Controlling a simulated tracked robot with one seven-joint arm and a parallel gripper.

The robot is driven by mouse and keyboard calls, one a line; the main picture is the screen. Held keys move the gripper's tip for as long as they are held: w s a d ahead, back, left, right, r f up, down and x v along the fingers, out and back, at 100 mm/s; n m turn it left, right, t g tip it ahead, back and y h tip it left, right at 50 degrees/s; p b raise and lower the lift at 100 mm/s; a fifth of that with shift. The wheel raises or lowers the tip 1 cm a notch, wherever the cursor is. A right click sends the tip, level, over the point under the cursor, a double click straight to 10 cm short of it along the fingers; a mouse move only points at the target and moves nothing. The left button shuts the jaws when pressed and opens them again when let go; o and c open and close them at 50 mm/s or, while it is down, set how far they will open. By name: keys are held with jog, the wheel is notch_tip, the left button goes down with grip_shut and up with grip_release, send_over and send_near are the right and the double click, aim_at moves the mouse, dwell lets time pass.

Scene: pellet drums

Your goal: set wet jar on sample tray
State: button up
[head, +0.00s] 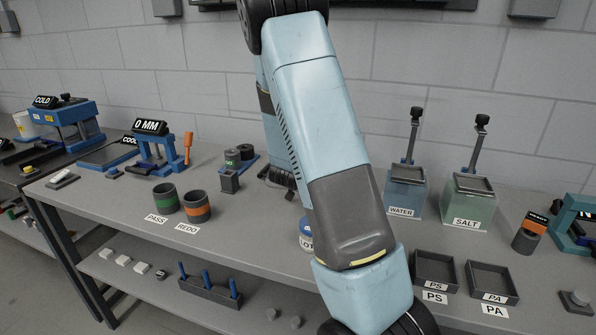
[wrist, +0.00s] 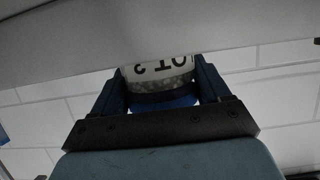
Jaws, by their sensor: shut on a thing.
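My gripper is hidden in the head view. No tray is marked as the sample tray.
Two dark open trays, PS (head: 436,268) and PA (head: 492,280), sit right of my arm. Behind them stand the WATER tank (head: 404,195) and SALT tank (head: 470,205). PASS (head: 166,198) and REDO (head: 196,207) cups stand left. The bench between REDO and the jar is clear.

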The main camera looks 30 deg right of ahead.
jog(key=shift+f, duration=0.1)
jog(key=o, duration=1.3)
jog(key=shift+c, duration=0.2)
